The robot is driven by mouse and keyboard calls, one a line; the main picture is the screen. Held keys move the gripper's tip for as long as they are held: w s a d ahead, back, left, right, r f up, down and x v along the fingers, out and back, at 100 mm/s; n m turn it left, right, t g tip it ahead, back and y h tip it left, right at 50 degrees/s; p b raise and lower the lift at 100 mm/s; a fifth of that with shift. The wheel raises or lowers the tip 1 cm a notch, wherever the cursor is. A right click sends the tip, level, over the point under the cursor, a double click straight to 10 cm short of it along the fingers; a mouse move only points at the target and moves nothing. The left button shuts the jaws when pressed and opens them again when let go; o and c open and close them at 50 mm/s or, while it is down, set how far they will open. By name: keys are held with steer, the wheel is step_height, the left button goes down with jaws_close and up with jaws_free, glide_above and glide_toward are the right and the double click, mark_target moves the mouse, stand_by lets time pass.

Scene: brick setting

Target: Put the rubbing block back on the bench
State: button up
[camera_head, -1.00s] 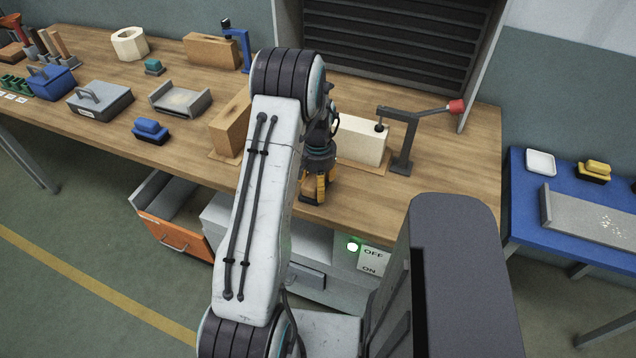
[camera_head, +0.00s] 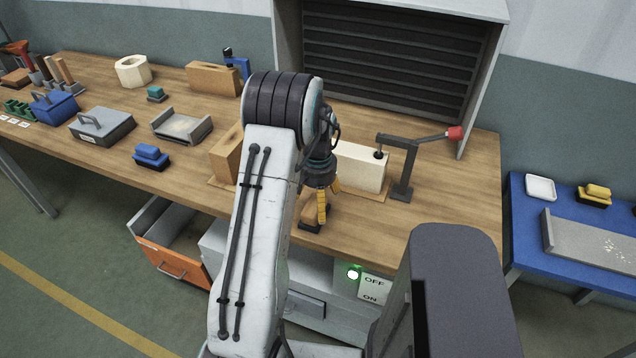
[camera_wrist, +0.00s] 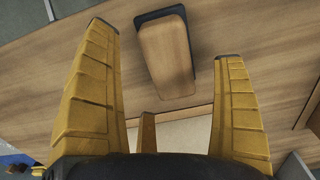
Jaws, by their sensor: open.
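The rubbing block, with a tan wooden top on a dark base, rests on the bench near its front edge in the head view (camera_head: 311,223). In the wrist view the rubbing block (camera_wrist: 165,48) lies beyond and between the fingers, turned slightly. My gripper (camera_head: 327,207) is over the bench at the block's right and partly overlaps it in the head view. In the wrist view my gripper (camera_wrist: 165,42) has its yellow fingers spread wide, with nothing held between them. The wooden bench (camera_head: 455,215) runs across the head view.
A pale block (camera_head: 362,166) stands behind my gripper beside a dark clamp with a red knob (camera_head: 455,132). A tan block (camera_head: 227,155) is partly behind my arm. A blue-topped block (camera_head: 151,154) stands left. An orange drawer (camera_head: 167,258) is open below. Bare bench lies right.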

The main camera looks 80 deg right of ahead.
mark_target(316, 205)
step_height(316, 205, up, 3)
steer(key=shift+r, duration=0.2)
steer(key=shift+r+b, duration=0.25)
steer(key=shift+b, duration=0.7)
steer(key=shift+r+b, duration=1)
steer(key=shift+r, duration=1)
steer(key=w+a+r+n+t+h, duration=0.1)
steer(key=w+a+r+n, duration=0.35)
steer(key=w+a, duration=0.6)
steer(key=w+a+r+n, duration=0.45)
steer(key=w+a, duration=0.35)
steer(key=w, duration=0.6)
steer(key=w+a+n+t, duration=0.15)
steer(key=a+n, duration=0.35)
steer(key=a, duration=0.8)
steer(key=s+a+f+n, duration=0.1)
steer(key=s+a+n, duration=0.1)
steer(key=a, duration=0.5)
steer(key=s+a+f+n+t+y, duration=0.1)
steer(key=s+a+n, duration=0.1)
steer(key=a+n, duration=0.2)
steer(key=a, duration=0.2)
steer(key=shift+s+a+n, duration=0.25)
steer(key=shift+a+n, duration=0.1)
steer(key=shift+n, duration=0.05)
